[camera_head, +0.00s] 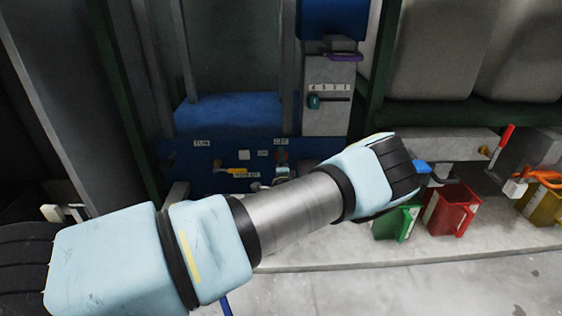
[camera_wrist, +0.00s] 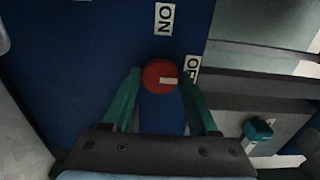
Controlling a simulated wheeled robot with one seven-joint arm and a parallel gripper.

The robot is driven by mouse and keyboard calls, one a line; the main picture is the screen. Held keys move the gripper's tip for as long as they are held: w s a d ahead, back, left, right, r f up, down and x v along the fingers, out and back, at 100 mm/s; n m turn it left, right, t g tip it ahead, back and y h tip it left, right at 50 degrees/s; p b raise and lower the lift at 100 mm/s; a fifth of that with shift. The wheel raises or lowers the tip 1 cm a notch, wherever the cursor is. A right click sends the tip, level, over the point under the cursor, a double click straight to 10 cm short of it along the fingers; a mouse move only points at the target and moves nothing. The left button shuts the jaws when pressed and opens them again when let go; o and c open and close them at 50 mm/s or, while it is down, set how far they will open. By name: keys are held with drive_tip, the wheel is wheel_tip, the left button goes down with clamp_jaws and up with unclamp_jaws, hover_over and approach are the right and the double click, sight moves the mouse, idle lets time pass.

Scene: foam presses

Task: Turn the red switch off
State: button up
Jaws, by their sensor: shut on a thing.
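The red switch (camera_wrist: 159,75) is a round knob on a blue panel (camera_wrist: 100,40), with a pale mark on its face. The mark lies right of the knob's middle, pointing roughly to the right. A white "ON" label (camera_wrist: 164,19) is above the knob. An "OFF" label (camera_wrist: 192,68) is to its right, partly covered by a finger. My gripper (camera_wrist: 160,82) has its two teal fingers on either side of the knob and is shut on it. In the head view, the panel (camera_head: 215,172) shows behind my arm, which blocks part of it.
A teal handle (camera_wrist: 259,130) stands right of the panel in the wrist view. In the head view a yellow lever (camera_head: 237,170) is on the panel. A green bin (camera_head: 396,224), a red bin (camera_head: 450,210) and a red lever (camera_head: 502,142) are at the right.

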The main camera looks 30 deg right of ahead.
idle(0.3)
drive_tip(key=o, duration=1.3)
drive_tip(key=shift+o, duration=0.2)
drive_tip(key=p+v, duration=0.3)
drive_tip(key=v, duration=0.7)
drive_tip(key=shift+s+a, duration=0.2)
drive_tip(key=shift+s, duration=0.15)
